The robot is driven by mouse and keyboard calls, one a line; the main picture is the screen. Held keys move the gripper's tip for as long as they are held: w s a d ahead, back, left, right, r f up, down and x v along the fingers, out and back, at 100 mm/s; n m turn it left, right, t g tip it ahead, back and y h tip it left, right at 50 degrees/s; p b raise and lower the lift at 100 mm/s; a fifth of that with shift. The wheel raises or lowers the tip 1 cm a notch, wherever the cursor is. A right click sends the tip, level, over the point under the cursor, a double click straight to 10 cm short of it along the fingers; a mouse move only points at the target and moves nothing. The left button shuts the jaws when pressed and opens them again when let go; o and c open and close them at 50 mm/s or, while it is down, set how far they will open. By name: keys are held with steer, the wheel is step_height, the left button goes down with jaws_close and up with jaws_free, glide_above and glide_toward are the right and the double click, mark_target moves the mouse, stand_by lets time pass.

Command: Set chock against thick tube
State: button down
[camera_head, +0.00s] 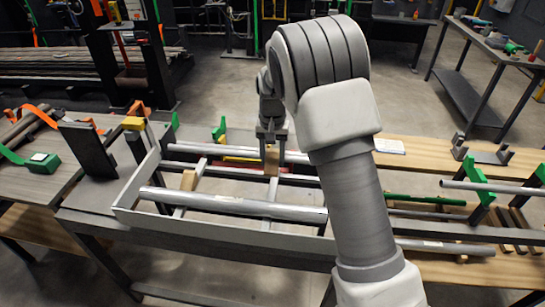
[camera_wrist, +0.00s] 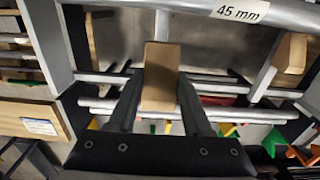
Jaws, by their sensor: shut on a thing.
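My gripper (camera_head: 272,140) points down inside the grey rack frame and is shut on a wooden chock (camera_head: 272,163). In the wrist view the chock (camera_wrist: 161,75) sits upright between the two dark fingers. The thick tube (camera_head: 235,206) lies across the near side of the frame; in the wrist view it runs along the top (camera_wrist: 185,8), with a "45 mm" label. The held chock is apart from the tube in the head view. A second wooden chock (camera_head: 189,180) stands further left, by the tube; it shows at right in the wrist view (camera_wrist: 291,52).
The grey frame (camera_head: 128,192) has raised side rails and crossbars. Thinner tubes (camera_head: 200,149) lie along its far side. Green and dark uprights (camera_head: 478,180) stand at right, and dark plates (camera_head: 88,150) at left. My arm hides part of the bench.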

steer(key=b, duration=0.5)
glide_above(271, 196)
steer(key=w, duration=0.2)
steer(key=shift+d+f, duration=0.2)
steer(key=shift+f, duration=3.75)
steer(key=shift+s+a+f+b, duration=0.2)
steer(key=shift+s+f+b, duration=0.2)
steer(key=shift+s+f, duration=0.4)
steer(key=shift+s+r, duration=0.1)
steer(key=shift+c, duration=1.3)
jaws_free()
step_height(271, 196, up, 17)
steer(key=shift+r+p, duration=0.2)
steer(key=shift+p, duration=0.85)
